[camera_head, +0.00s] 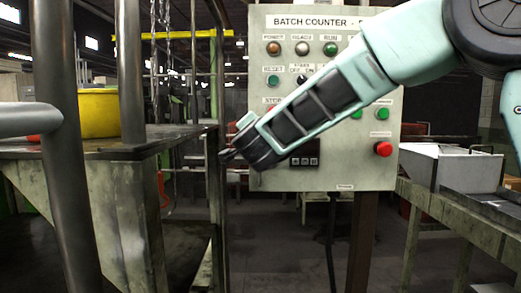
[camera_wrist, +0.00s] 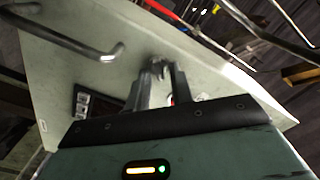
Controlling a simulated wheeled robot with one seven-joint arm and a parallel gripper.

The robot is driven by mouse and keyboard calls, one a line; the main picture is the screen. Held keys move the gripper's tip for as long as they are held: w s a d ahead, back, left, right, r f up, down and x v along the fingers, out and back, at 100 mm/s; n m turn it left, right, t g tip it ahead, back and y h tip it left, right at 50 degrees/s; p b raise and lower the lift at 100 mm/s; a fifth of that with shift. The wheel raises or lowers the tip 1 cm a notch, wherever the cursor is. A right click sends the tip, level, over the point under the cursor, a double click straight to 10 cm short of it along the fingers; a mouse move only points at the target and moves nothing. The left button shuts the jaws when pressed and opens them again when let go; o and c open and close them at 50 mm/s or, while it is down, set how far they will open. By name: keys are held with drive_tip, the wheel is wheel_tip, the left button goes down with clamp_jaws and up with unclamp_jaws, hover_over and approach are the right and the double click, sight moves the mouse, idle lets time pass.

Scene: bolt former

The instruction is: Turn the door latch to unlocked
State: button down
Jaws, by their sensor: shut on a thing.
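My gripper (camera_head: 229,155) reaches down and left across the front of the control panel in the head view. Its fingertips are beside a dark vertical post (camera_head: 220,100). In the wrist view the fingers of my gripper (camera_wrist: 160,70) are close together and shut on a small grey part, which I take for the door latch. The fingers hide most of it, so its angle and its locked or unlocked position cannot be read. A bent grey bar handle (camera_wrist: 70,36) shows at the upper left of the wrist view.
The batch counter panel (camera_head: 345,28) stands behind my arm, with several buttons and a red knob (camera_head: 383,148). At left are a dark table (camera_head: 120,148), thick posts and a yellow tub (camera_head: 98,113). At right is a bench with a grey box (camera_head: 455,168).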

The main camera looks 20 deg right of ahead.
drive_tip(key=m+b, duration=0.2)
drive_tip(key=b, duration=0.1)
drive_tip(key=m+b, duration=0.2)
drive_tip(key=m, duration=0.1)
drive_tip(key=m+b, duration=0.3)
drive_tip(key=shift+d+f+b, duration=0.15)
drive_tip(key=shift+f+b, duration=0.15)
drive_tip(key=shift+m, duration=0.3)
drive_tip(key=c, duration=1.2)
unclamp_jaws()
drive_tip(key=shift+c, duration=0.2)
drive_tip(key=b+v, duration=0.2)
drive_tip(key=v, duration=1.5)
drive_tip(key=shift+s, duration=0.2)
drive_tip(key=shift+r, duration=0.1)
